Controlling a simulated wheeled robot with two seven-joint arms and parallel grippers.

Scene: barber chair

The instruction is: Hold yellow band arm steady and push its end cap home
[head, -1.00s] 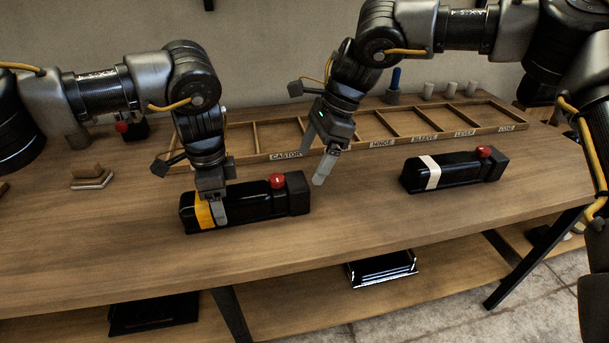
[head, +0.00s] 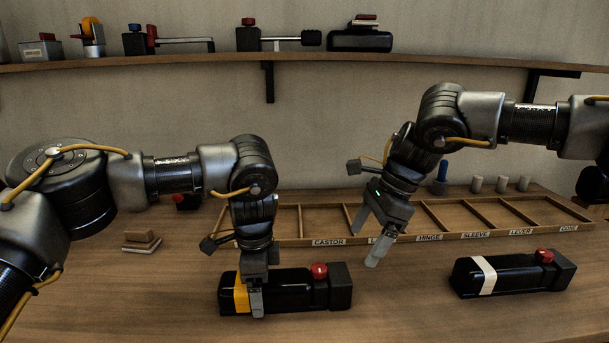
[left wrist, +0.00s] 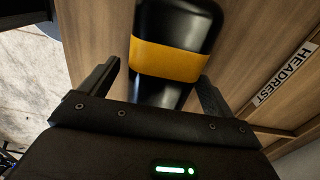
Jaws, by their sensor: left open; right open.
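The yellow band arm (head: 285,294) is a black padded bar lying on the bench, with a yellow band (head: 241,293) near its left end and a red knob (head: 319,271) on top. Its blocky black end cap (head: 341,286) is at the right end; I cannot tell whether a gap is left there. My left gripper (head: 252,296) points down at the banded end, open, one finger in front of the bar. In the left wrist view the fingers (left wrist: 160,78) stand either side of the bar by the yellow band (left wrist: 167,60). My right gripper (head: 366,242) is open and empty, above the bench right of the cap.
A similar black arm with a white band (head: 487,275) lies at the right. A labelled wooden compartment tray (head: 300,239) runs along the back. Small wooden blocks (head: 141,242) lie at the left. A wall shelf (head: 200,57) holds parts. Bench between the two arms is clear.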

